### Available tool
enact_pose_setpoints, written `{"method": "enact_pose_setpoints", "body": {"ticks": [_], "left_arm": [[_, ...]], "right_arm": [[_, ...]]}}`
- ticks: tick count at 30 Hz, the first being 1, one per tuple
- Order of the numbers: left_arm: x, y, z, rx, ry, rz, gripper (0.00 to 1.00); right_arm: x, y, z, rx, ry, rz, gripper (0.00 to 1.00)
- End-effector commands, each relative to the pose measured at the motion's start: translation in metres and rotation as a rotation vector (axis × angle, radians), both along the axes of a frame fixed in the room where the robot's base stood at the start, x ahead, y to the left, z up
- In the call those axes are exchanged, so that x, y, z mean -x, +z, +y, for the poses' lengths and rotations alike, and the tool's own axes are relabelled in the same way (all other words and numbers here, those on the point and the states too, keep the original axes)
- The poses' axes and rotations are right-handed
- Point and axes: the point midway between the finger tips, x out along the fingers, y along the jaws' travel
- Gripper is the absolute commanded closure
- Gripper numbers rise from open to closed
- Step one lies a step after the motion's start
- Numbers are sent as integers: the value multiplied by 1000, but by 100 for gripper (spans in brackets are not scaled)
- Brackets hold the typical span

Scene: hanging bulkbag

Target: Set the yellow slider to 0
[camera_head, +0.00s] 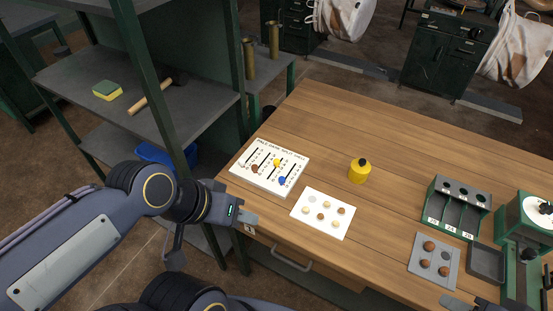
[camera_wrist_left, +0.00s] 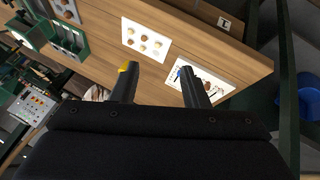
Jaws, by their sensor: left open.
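The white slider board (camera_head: 247,179) lies at the near left corner of the wooden table, with several slotted scales. Its yellow slider (camera_head: 277,163) sits partway along one slot, between a brown slider (camera_head: 255,169) and a blue slider (camera_head: 282,181). The scale digits are too small to read. My left gripper (camera_head: 248,218) is at the table's front edge, nearer than the board and apart from it. In the left wrist view my left gripper (camera_wrist_left: 161,86) is open and empty, and one finger partly covers the board (camera_wrist_left: 222,91). The yellow slider cannot be made out there.
A white card with round pieces (camera_head: 312,227) lies right of the board. A yellow cylinder with a black knob (camera_head: 359,173) stands behind it. A green rack (camera_head: 456,203) stands at right. A green shelf post (camera_head: 152,80) rises left of the table.

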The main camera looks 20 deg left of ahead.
Motion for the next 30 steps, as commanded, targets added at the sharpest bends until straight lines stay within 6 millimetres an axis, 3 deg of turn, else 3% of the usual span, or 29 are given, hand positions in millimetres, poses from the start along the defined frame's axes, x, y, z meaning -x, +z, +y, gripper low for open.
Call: {"method": "enact_pose_setpoints", "body": {"ticks": [5,11,16,21,25,30], "left_arm": [[-47,22,20,-53,2,94,59],[-136,25,46,-140,7,230,59],[-214,-4,58,-211,12,339,59],[-275,-53,62,-270,21,428,59],[-301,-84,61,-299,28,469,59],[-313,-103,61,-315,33,491,59]], "right_arm": [[0,8,0,0,0,0,59],[0,18,0,0,0,0,59],[0,26,0,0,0,0,59],[0,32,0,0,0,0,59],[0,35,0,0,0,0,59],[0,36,0,0,0,0,59]]}}
